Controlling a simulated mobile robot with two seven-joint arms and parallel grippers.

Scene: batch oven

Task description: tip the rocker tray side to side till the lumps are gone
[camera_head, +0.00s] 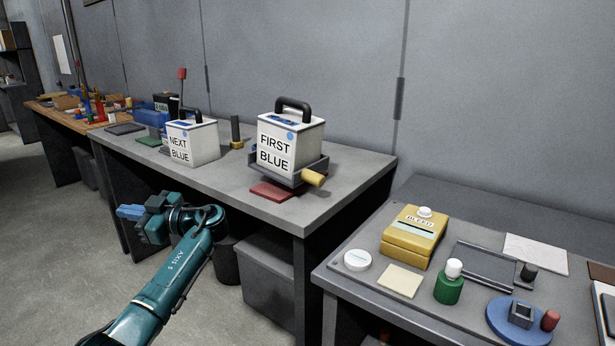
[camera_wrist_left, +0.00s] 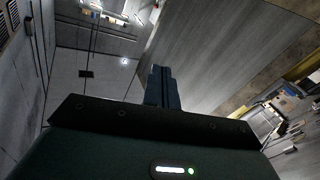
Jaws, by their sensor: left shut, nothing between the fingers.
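A grey tray (camera_head: 318,169) with a wooden handle (camera_head: 313,178) stands on the grey bench above a red pad (camera_head: 272,191); it looks like the rocker tray. A white box labelled FIRST BLUE (camera_head: 290,146) with a black handle sits in it and hides most of its inside. No lumps can be made out. My left gripper (camera_head: 129,212) is shut and empty, in front of the bench and well left of the tray, apart from everything. Its closed fingers also show in the left wrist view (camera_wrist_left: 162,85). My right gripper is not in view.
A white box labelled NEXT BLUE (camera_head: 193,142) stands left of the tray. A lower table (camera_head: 345,283) at right bears a yellow box (camera_head: 412,238), a green bottle (camera_head: 449,288) and a flat dark tray (camera_head: 484,264). A grey bin (camera_head: 268,283) stands under the bench.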

